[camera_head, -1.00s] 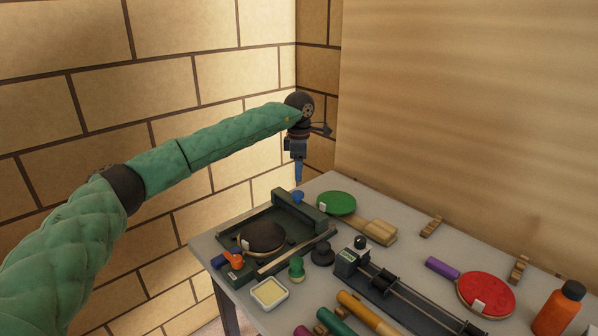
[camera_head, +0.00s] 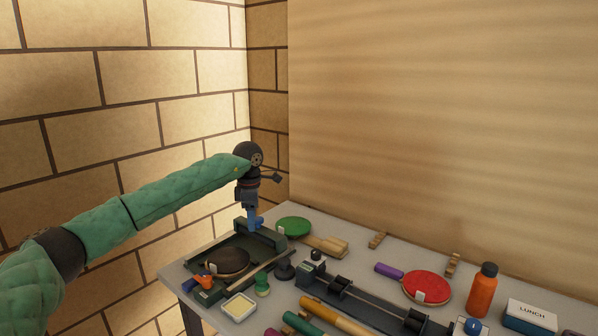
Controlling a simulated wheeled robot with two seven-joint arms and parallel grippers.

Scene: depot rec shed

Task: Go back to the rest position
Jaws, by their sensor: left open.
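My left arm comes in from the left in a green quilted sleeve. Its left gripper (camera_head: 255,219) points down with blue fingers at the far bar of a dark tray (camera_head: 209,248) on the table. The fingers overlap a small blue piece on that bar, so I cannot tell whether they touch it. The jaws are open, though the gap is hard to see from here. My right gripper is not in view.
On the grey table (camera_head: 349,258) lie a dark paddle (camera_head: 225,262), a green paddle (camera_head: 294,226), a red paddle (camera_head: 428,284), a rail-like clamp device (camera_head: 375,309), an orange bottle (camera_head: 482,291) and a lunch box (camera_head: 531,317). Walls stand close behind and left.

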